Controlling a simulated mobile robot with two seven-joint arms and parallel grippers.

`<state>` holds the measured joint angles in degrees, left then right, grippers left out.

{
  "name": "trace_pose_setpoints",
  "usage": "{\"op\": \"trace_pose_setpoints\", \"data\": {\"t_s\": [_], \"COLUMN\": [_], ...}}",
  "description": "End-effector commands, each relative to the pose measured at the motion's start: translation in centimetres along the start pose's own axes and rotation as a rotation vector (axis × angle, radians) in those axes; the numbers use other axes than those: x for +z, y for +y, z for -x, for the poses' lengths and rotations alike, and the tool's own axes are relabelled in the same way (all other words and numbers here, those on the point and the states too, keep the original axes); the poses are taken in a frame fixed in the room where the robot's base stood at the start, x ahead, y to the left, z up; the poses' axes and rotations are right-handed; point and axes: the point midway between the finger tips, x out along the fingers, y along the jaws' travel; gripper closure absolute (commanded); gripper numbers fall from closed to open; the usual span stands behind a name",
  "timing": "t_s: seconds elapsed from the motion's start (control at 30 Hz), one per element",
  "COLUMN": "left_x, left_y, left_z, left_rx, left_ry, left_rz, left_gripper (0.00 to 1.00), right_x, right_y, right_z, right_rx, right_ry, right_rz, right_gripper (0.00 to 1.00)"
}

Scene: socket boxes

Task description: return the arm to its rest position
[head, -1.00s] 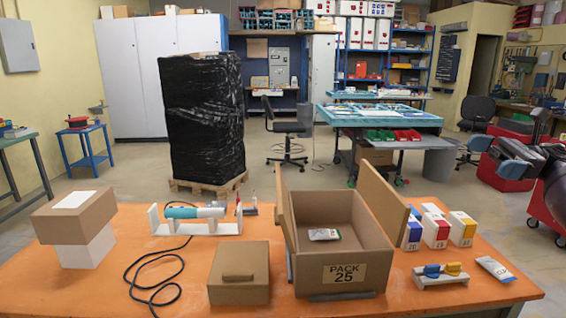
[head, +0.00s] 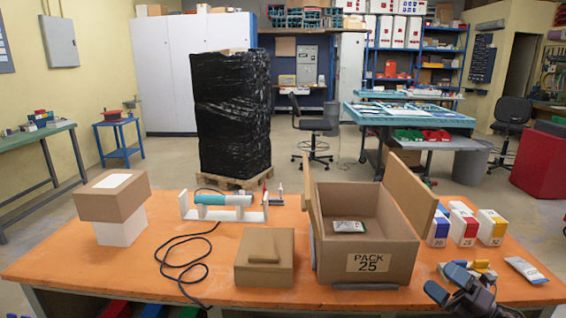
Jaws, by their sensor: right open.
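My right gripper (head: 447,281) shows at the lower right of the head view, near the front right edge of the orange table. Its dark fingers are apart, with nothing between them. It overlaps a small white holder with blue and yellow pieces (head: 481,267) and partly hides it; I cannot tell whether they touch. My left gripper is out of view.
The orange table (head: 340,298) holds an open carton marked PACK 25 (head: 334,263) with a packet (head: 348,227) inside. Right of it stand small numbered boxes (head: 464,228) and another packet (head: 525,269). A closed carton (head: 265,272), a cable and stacked boxes (head: 112,196) lie left.

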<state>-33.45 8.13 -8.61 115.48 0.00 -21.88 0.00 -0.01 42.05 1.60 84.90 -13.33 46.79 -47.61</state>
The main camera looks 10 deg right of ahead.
Motion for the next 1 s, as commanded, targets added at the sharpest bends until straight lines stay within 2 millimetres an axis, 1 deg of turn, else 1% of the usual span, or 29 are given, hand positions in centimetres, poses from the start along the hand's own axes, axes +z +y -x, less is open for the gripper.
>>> {"op": "trace_pose_setpoints", "data": {"t_s": [0.03, 0.1, 0.17, 0.27, 0.3, 0.37, 0.4, 0.47, 0.5, 0.53, 0.6, 0.7, 0.83, 0.9, 1.0], "left_x": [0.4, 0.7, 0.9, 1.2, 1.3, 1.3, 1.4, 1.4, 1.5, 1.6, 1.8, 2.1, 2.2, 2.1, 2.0], "left_y": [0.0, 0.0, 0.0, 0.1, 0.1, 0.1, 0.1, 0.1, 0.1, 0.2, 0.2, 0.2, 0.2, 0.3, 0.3], "left_z": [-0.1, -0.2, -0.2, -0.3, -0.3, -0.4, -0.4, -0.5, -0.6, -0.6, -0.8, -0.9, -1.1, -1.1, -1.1], "left_rx": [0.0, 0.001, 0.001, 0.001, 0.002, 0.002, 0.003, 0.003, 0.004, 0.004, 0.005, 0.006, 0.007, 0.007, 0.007], "left_ry": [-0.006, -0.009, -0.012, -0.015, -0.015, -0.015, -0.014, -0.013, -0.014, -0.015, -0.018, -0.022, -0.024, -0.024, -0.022], "left_rz": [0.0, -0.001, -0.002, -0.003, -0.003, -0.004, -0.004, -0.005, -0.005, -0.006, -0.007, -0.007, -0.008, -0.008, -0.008], "left_gripper": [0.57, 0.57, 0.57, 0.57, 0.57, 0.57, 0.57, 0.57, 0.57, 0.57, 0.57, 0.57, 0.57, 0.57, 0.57], "right_x": [-2.2, -4.8, -6.9, -10.8, -12.5, -15.1, -16.8, -19.4, -21.2, -22.5, -25.3, -28.6, -31.4, -32.1, -32.6], "right_y": [-1.8, -3.7, -5.2, -7.3, -8.1, -9.1, -9.7, -10.3, -10.7, -10.8, -11.0, -10.9, -10.5, -10.3, -10.2], "right_z": [0.9, 2.0, 2.9, 4.7, 5.5, 6.8, 7.6, 8.9, 9.8, 10.4, 11.7, 13.2, 14.3, 14.6, 14.8], "right_rx": [-0.039, -0.09, -0.134, -0.202, -0.229, -0.27, -0.296, -0.333, -0.357, -0.373, -0.404, -0.439, -0.465, -0.472, -0.476], "right_ry": [-0.055, -0.132, -0.202, -0.326, -0.381, -0.468, -0.529, -0.624, -0.689, -0.738, -0.849, -0.989, -1.115, -1.153, -1.177], "right_rz": [-0.105, -0.245, -0.364, -0.571, -0.657, -0.789, -0.878, -1.01, -1.097, -1.161, -1.3, -1.462, -1.599, -1.637, -1.661], "right_gripper": [0.0, 0.0, 0.0, 0.0, 0.0, 0.0, 0.0, 0.0, 0.0, 0.0, 0.0, 0.0, 0.0, 0.0, 0.0]}}
